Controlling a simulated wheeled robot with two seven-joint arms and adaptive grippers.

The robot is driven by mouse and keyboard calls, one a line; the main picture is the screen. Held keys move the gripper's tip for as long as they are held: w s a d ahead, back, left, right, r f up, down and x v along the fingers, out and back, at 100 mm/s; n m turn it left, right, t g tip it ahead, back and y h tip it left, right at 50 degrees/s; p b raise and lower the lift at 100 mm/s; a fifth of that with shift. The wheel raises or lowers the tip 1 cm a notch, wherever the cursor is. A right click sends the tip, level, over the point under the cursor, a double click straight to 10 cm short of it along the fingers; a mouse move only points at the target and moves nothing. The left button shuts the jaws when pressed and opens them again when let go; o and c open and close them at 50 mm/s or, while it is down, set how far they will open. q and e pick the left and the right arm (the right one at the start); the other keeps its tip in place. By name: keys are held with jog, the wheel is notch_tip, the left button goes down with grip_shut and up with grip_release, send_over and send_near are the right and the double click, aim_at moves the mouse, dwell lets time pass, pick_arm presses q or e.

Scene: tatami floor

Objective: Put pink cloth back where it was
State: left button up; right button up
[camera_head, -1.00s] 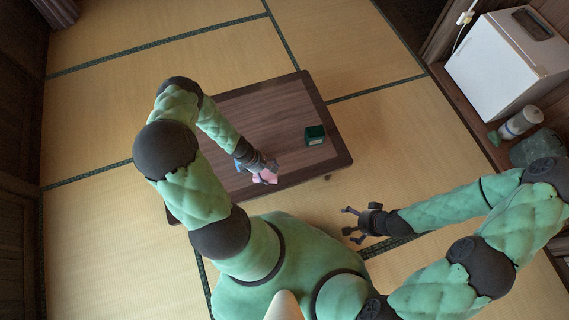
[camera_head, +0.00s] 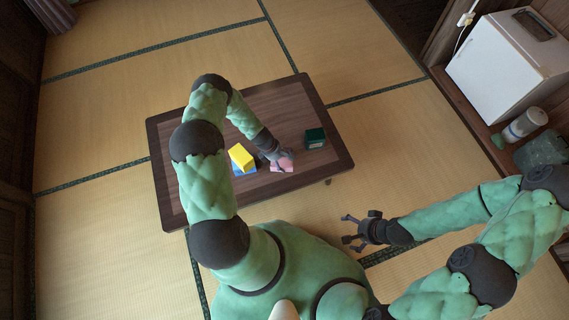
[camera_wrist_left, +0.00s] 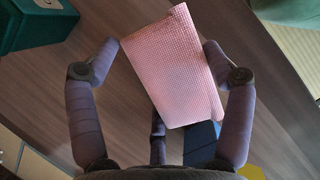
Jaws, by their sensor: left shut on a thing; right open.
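The pink cloth (camera_head: 283,163) is a small flat folded piece near the front right of the low table. My left gripper (camera_head: 271,155) is shut on it. In the left wrist view the pink cloth (camera_wrist_left: 175,65) shows its waffle-like surface between the two fingers of my left gripper (camera_wrist_left: 163,55), over the brown table top. Whether it touches the table is hard to tell. My right gripper (camera_head: 350,231) is open and empty, off the table's front right side above the tatami.
A dark green box (camera_head: 315,138) stands at the right of the brown low table (camera_head: 180,130). A white fridge (camera_head: 505,65) stands at the far right. The table's left part is clear.

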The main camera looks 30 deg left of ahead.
aim_at(284, 162)
pick_arm(q)
jog(key=shift+w+d+f+b, duration=0.1)
jog(key=shift+w+f+b, duration=0.35)
jog(key=shift+w+f, duration=0.5)
jog(key=f+b, duration=0.1)
jog(key=f, duration=0.2)
jog(key=shift+s, duration=0.2)
jog(key=shift+r, duration=0.1)
jog(key=o, duration=0.9)
